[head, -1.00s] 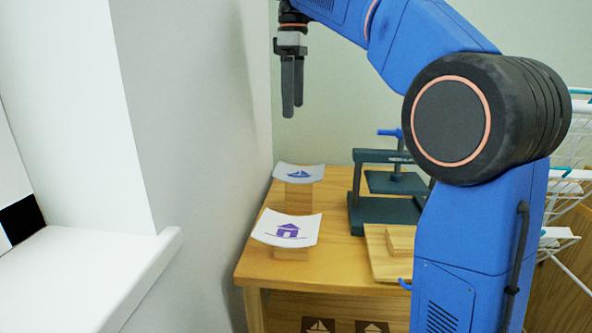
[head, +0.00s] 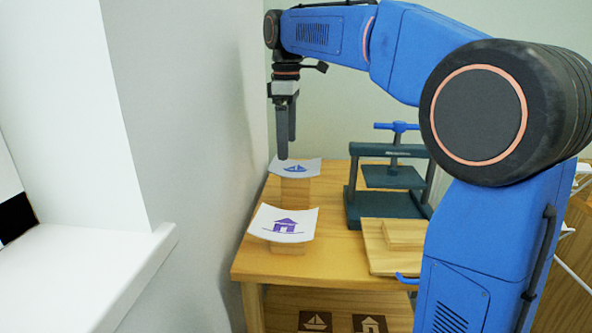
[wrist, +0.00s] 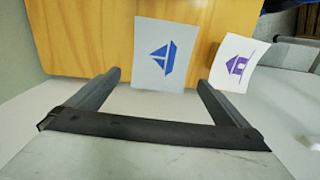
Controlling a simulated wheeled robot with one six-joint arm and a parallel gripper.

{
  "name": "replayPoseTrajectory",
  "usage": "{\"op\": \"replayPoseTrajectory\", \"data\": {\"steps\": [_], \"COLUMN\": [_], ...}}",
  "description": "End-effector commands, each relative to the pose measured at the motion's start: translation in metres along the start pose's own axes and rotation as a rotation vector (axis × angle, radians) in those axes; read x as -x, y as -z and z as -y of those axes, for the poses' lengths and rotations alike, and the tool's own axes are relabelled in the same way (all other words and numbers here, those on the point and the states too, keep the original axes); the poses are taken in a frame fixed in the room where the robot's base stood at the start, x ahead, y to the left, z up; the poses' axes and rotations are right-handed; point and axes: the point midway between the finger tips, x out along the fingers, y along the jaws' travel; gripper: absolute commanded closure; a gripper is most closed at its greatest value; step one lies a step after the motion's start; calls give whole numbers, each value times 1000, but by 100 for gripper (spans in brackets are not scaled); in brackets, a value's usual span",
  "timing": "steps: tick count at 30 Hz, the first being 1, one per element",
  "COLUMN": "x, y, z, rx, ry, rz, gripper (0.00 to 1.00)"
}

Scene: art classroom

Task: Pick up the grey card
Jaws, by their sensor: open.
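The grey card (head: 309,168) has a blue sailboat on it. It rests, slightly curved, on a small wooden block at the back left of the wooden table. In the wrist view, the grey card (wrist: 150,45) appears between and beyond the fingertips. My gripper (head: 284,157) points down with its fingers close above the card's far edge in the head view. The wrist view shows my gripper (wrist: 159,80) open, with nothing held. Whether the fingers touch the card cannot be told.
A white card with a purple house (head: 283,226) rests on another block nearer the front. A dark green press (head: 385,208) stands to the right, with wooden boards (head: 400,250) in front of it. The wall (head: 190,150) runs close along the left of the table (head: 330,260).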

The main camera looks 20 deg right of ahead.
Motion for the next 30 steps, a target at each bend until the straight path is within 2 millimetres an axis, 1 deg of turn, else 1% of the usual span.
{"op": "replayPoseTrajectory", "data": {"steps": [5, 10, 15, 23, 24, 26, 27, 28, 30], "x": [-12, -36, -51, -54, -54, -54, -54, -54, -54], "y": [1, 3, 3, 3, 3, 3, 3, 3, 3], "z": [1, 1, 1, 0, 0, 0, 0, 0, 0], "rx": [0, 0, 0, 0, 0, 0, 0, 0, 0], "ry": [2, 2, 1, 0, 0, 0, 0, 0, 0], "rz": [1, 1, 1, 0, 0, 0, 0, 0, 0], "gripper": [0, 0, 0, 0, 5, 19, 29, 36, 36]}}
